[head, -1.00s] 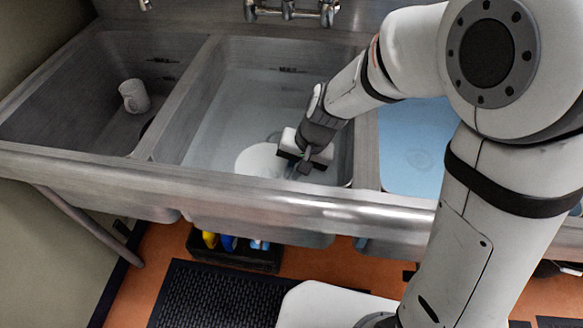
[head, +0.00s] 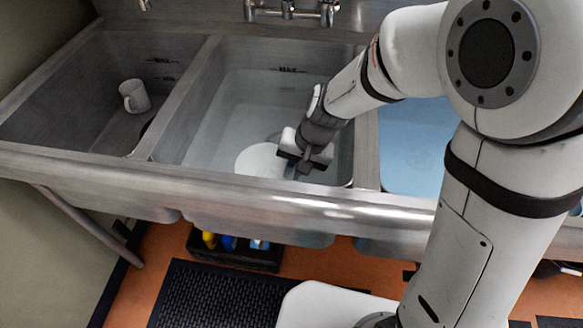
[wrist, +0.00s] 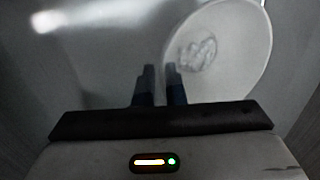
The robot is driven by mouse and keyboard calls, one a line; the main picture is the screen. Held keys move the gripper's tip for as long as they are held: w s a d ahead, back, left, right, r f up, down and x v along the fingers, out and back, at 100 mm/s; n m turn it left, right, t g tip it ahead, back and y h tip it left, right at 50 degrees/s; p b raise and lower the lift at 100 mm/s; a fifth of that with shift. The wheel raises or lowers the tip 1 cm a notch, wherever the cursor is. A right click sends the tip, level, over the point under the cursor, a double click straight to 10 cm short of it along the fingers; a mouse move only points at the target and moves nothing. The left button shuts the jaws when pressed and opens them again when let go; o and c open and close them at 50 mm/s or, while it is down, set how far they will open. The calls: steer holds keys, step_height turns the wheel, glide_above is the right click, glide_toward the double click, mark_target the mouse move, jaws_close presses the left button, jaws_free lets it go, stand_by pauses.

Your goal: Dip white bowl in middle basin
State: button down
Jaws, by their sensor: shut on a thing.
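The white bowl (head: 260,160) is low in the middle basin (head: 245,55), near its front, and looks to be in or at the clear water. My gripper (head: 301,170) reaches down into this basin and is shut on the bowl's right edge. In the wrist view, my two dark fingers (wrist: 160,80) pinch the rim of the bowl (wrist: 235,75), which extends up and to the right. A greyish mark shows inside the bowl. How deep the bowl sits in the water is hard to tell.
A white mug (head: 134,96) stands in the left basin (head: 75,75). The right basin (head: 415,150) holds blue liquid. Metal dividers separate the basins, and a raised front edge (head: 200,178) runs along the sink. Taps (head: 290,10) are at the back.

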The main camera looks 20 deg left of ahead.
steer(key=shift+r, duration=0.15)
stand_by(0.4)
step_height(320, 180, up, 23)
steer(key=p, duration=2.1)
steer(key=shift+s+d+r+p, duration=0.1)
steer(key=shift+s+r+p, duration=0.15)
steer(key=shift+s, duration=0.6)
steer(key=shift+s+d+r+p, duration=0.1)
steer(key=shift+s+r+p, duration=0.2)
steer(key=shift+s, duration=0.5)
steer(key=shift+s+d+r+p, duration=0.1)
steer(key=shift+s+r, duration=0.25)
steer(key=shift+s, duration=0.5)
